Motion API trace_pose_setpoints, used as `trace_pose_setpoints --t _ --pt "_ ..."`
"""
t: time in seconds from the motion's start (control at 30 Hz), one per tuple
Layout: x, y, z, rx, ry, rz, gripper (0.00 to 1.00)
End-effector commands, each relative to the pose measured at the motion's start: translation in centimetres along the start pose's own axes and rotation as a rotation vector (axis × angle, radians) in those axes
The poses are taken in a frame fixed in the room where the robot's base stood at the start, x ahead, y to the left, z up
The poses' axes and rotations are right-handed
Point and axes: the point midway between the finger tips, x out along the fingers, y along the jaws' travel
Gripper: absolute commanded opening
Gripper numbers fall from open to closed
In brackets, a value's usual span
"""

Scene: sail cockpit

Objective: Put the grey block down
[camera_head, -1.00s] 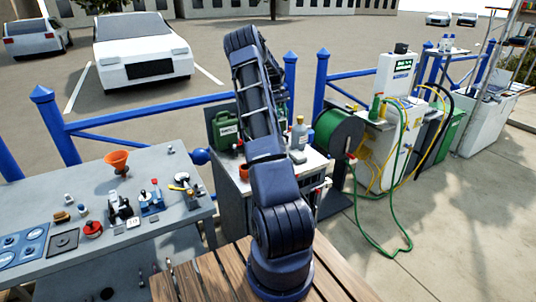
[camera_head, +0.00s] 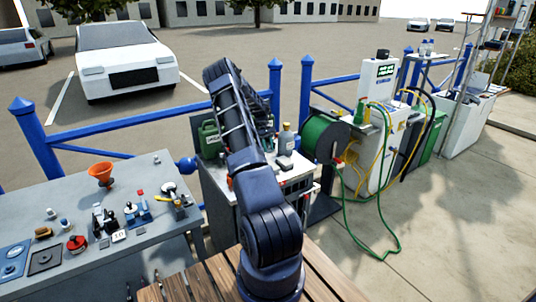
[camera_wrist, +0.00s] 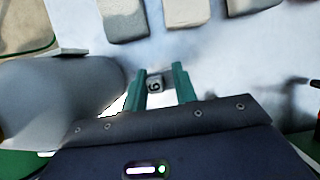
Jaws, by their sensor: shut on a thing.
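My gripper (camera_wrist: 161,87) shows in the wrist view as two teal fingers. It is shut on a small grey block (camera_wrist: 155,85) with a dark digit, a 6 or a 9, on its face. The block sits between the fingers above a pale, blurred surface (camera_wrist: 225,60). Whether the block touches that surface cannot be told. In the head view my arm reaches over the cabinet (camera_head: 222,190) behind the wooden deck, and it hides the gripper and the held block.
A large grey rounded thing (camera_wrist: 60,95) is close left of the fingers in the wrist view. Several blurred pale blocks, including a beige one (camera_wrist: 185,10), lie beyond. A cluttered bench (camera_head: 150,245) is at left.

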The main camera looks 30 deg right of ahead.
Motion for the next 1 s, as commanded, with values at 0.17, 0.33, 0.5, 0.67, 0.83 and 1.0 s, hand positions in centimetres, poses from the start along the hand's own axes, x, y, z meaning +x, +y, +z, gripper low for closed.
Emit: trace_pose_setpoints --t 0.17,0.33,0.5,0.67,0.83,1.0 --pt "1.6 -0.1 -0.6 0.0 -0.002 -0.001 0.06" --pt "3.6 0.0 -1.5 -0.001 -0.001 0.0 0.06" --pt "3.9 0.0 -1.6 -0.001 0.0 0.0 0.06" --pt "3.9 0.0 -1.6 0.0 0.0 -0.001 0.06" --pt "4.1 0.0 -1.7 0.0 0.0 -0.001 0.44" --pt "4.1 0.0 -1.7 0.0 0.0 -0.001 0.5"
